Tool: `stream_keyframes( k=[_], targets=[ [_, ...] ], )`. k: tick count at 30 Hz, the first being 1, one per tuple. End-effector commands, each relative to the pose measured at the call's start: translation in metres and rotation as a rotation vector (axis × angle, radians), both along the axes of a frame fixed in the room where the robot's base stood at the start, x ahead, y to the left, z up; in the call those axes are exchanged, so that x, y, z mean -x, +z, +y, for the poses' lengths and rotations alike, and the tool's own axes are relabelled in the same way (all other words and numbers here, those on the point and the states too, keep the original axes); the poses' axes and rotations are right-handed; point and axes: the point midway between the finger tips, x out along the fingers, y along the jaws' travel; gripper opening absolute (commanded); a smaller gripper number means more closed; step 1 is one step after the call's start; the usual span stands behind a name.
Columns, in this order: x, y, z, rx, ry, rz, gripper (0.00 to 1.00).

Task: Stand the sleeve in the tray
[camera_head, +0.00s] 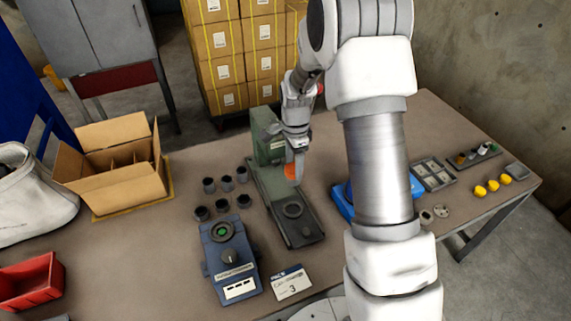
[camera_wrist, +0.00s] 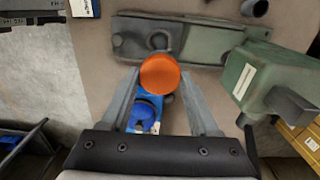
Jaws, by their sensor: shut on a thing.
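My gripper (camera_head: 293,160) is shut on an orange round-ended piece (camera_head: 291,172), held above the green press fixture. In the wrist view the orange piece (camera_wrist: 160,73) sits between my two fingertips (camera_wrist: 160,82), its flat round face toward the camera. Whether it is the sleeve I cannot tell. A blue tray (camera_head: 342,203) lies on the table to the right of the fixture, largely hidden behind my arm. A blue object, probably that tray, shows between the fingers in the wrist view (camera_wrist: 145,112). Several dark cylinders and rings (camera_head: 227,183) stand left of the fixture.
The green press (camera_head: 268,145) stands close beside my gripper, its base (camera_head: 304,233) reaching toward me. A blue control box (camera_head: 230,260), a card (camera_head: 291,283), an open carton (camera_head: 115,160) and a red bin (camera_head: 30,282) are around. Yellow pieces (camera_head: 492,185) lie far right.

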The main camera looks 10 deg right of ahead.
Motion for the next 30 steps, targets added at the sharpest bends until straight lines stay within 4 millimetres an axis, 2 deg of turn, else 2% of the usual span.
stream_keyframes(
  k=[3, 5, 30],
  targets=[
    [0.000, 0.020, 0.000, 0.001, 0.027, -0.004, 0.00],
    [0.004, 0.015, 0.000, 0.001, 0.077, -0.001, 0.00],
    [0.055, 0.011, 0.000, -0.001, 1.021, -0.002, 0.00]
  ],
)
